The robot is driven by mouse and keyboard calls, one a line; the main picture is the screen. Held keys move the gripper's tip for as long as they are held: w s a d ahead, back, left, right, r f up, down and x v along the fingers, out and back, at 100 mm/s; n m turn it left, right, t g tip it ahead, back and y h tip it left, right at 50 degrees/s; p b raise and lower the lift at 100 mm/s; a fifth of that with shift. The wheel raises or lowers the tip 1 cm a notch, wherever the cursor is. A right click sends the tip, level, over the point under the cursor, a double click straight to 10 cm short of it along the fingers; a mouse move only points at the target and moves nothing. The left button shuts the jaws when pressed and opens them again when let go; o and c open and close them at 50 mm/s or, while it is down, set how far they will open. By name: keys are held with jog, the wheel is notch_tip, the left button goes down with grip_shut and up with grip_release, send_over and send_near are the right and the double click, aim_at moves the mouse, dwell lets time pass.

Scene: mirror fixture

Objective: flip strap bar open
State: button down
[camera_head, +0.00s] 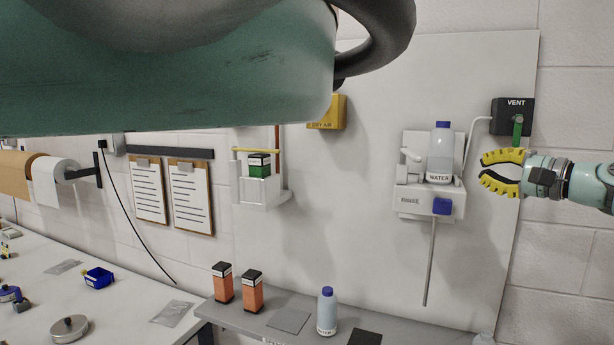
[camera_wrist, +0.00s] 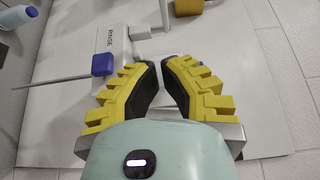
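A yellow bar (camera_head: 256,150) lies across the top front of a white wall holder (camera_head: 264,196), above a green-and-white box (camera_head: 259,166). It looks level; I cannot tell for certain that it is the strap bar. To the right, a white RINSE fixture (camera_head: 412,202) holds a water bottle (camera_head: 441,150), with a small white arm (camera_head: 411,156) beside the bottle. My gripper (camera_head: 484,168) is right of this fixture, apart from it, fingers parted and empty. In the wrist view my gripper (camera_wrist: 160,63) is near the RINSE fixture (camera_wrist: 116,38) and its blue block (camera_wrist: 103,64).
A black VENT box (camera_head: 512,110) with a green handle (camera_head: 517,130) is just above my gripper. A yellow DRY AIR box (camera_head: 328,112) is on the panel. A thin rod (camera_head: 430,265) hangs below the fixture. A shelf (camera_head: 262,317) below carries orange boxes and a bottle (camera_head: 327,312).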

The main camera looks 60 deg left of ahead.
aim_at(410, 154)
jog(key=s+a+p, duration=0.3)
jog(key=a+p, duration=0.6)
jog(key=a, duration=0.1)
jog(key=shift+s+a, duration=0.2)
jog(key=shift+a, duration=0.2)
